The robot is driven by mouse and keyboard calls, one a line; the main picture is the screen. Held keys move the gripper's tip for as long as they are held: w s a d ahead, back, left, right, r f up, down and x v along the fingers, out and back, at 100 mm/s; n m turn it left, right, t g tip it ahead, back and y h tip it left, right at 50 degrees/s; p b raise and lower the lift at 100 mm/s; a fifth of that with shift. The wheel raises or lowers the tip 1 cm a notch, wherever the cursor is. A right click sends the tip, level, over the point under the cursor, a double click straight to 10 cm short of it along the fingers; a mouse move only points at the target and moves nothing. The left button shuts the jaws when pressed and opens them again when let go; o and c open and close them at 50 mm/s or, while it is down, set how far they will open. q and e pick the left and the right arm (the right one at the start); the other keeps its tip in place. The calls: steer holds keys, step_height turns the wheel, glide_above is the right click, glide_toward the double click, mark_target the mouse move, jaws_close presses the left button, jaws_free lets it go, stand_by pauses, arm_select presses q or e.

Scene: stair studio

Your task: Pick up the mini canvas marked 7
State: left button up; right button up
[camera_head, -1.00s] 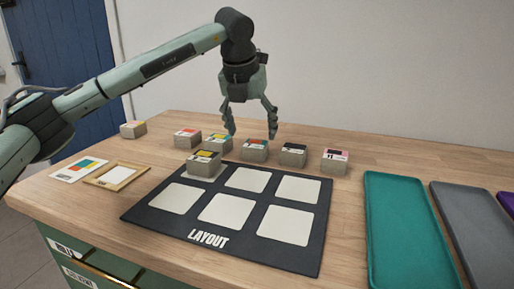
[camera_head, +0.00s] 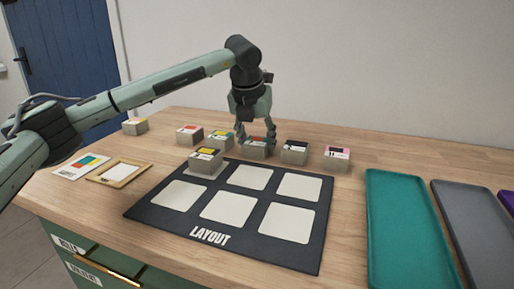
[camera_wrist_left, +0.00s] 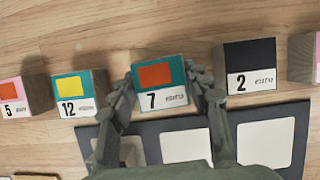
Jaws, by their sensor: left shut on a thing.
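The mini canvas marked 7 (camera_wrist_left: 160,84) is a grey block with an orange patch on teal and a white label strip. It also shows in the head view (camera_head: 256,150), behind the layout mat, partly covered by the gripper. My left gripper (camera_head: 256,140) points down over it, and in the left wrist view its fingers (camera_wrist_left: 165,92) are closed against the block's two sides. The block appears to rest at table level among the others. My right gripper is not in view.
Canvas 12 (camera_wrist_left: 75,93) stands left of the gripper and canvas 2 (camera_wrist_left: 247,80) right of it, both close. Another canvas (camera_head: 205,158) sits on the black layout mat (camera_head: 228,246). A teal tray (camera_head: 402,235) lies at right; a wooden frame (camera_head: 121,173) lies at left.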

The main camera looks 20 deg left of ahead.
arm_select(q)
steer(key=shift+c, duration=0.8)
steer(key=shift+r, duration=0.1)
